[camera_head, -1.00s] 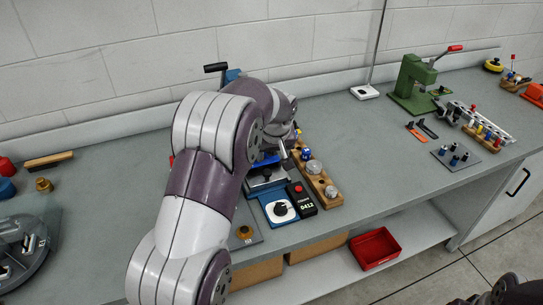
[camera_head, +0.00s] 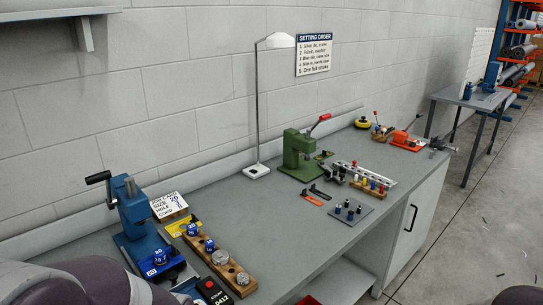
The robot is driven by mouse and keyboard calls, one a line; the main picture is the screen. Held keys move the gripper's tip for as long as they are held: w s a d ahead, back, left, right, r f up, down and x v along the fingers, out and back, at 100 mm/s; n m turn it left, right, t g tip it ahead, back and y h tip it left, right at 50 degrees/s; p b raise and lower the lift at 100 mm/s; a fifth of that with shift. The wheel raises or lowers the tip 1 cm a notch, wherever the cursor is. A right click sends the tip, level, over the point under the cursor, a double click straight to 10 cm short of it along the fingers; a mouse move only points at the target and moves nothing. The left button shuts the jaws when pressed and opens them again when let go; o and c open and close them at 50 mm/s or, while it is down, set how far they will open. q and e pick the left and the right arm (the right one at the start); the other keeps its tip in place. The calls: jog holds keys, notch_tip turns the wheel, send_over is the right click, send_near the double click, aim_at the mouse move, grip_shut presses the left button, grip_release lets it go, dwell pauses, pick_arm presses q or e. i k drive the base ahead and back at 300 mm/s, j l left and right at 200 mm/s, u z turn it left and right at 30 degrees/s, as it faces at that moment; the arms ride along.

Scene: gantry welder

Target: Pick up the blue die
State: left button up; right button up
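Small blue pieces with white markings sit at the far end of a wooden block on the bench: one blue die (camera_head: 193,229) and another blue piece (camera_head: 209,245) just nearer. Another blue piece with white marking (camera_head: 160,256) is at the foot of the blue press (camera_head: 135,212). I cannot tell which of these the task means. My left arm shows only as purple-grey links at the bottom left; its gripper is out of view. My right gripper is also out of view; a dark part at the bottom right edge seems to be mine.
The wooden block (camera_head: 232,270) also holds silver round parts (camera_head: 220,257). A green press (camera_head: 298,155), lamp (camera_head: 257,171) and small tool racks stand farther right. The bench middle is clear.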

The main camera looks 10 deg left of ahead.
aim_at(158, 256)
jog(key=u, duration=1.1)
